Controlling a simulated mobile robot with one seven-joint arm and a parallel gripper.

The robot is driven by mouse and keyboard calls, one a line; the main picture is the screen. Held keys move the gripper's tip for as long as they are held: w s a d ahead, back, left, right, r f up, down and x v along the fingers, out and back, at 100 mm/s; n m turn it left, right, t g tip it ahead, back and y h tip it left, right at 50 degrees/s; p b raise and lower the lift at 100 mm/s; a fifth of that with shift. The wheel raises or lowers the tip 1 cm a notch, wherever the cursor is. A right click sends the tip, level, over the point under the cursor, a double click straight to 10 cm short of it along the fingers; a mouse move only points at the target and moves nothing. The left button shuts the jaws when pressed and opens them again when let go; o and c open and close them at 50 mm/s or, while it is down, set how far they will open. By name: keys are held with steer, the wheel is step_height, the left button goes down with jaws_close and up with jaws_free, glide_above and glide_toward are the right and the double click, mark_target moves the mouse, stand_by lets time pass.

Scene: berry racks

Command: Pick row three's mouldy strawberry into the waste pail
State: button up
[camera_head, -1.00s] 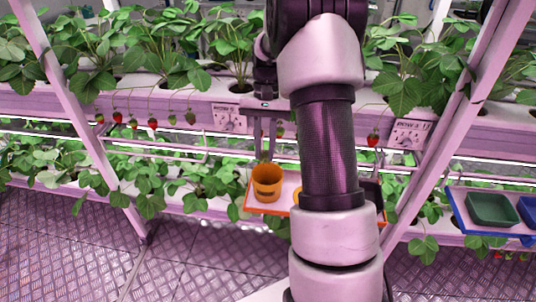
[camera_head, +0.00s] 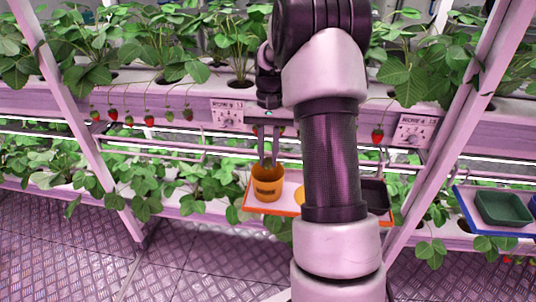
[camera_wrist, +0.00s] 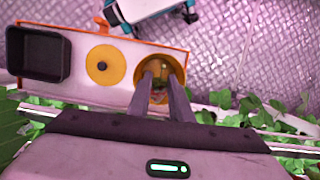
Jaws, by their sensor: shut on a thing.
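An orange pail (camera_head: 267,190) with a dark label stands on the left of a tray. My gripper (camera_head: 268,163) points down over it, with the fingertips at about its rim. In the wrist view the fingers (camera_wrist: 161,78) lie across the mouth of the pail (camera_wrist: 178,65). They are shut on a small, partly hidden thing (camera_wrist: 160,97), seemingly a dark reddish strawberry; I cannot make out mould. Several strawberries hang at the upper shelf's edge on the left, such as a red one (camera_head: 149,120); another red strawberry (camera_head: 377,136) hangs right of my arm.
The orange-rimmed tray (camera_head: 258,208) also holds a yellow round thing (camera_wrist: 105,65) and a black bin (camera_wrist: 38,53). A blue-edged tray (camera_head: 470,212) with a green bin (camera_head: 503,208) stands at the right. Slanted rack posts (camera_head: 85,130) flank my arm.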

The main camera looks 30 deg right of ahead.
mark_target(268, 163)
stand_by(0.3)
steer(key=o, duration=1.5)
steer(key=shift+o, duration=0.2)
steer(key=s+p+v, duration=0.1)
steer(key=p+v, duration=0.5)
steer(key=v, duration=0.1)
steer(key=shift+s+a+r, duration=0.15)
steer(key=shift+s+a, duration=0.15)
steer(key=shift+a, duration=0.1)
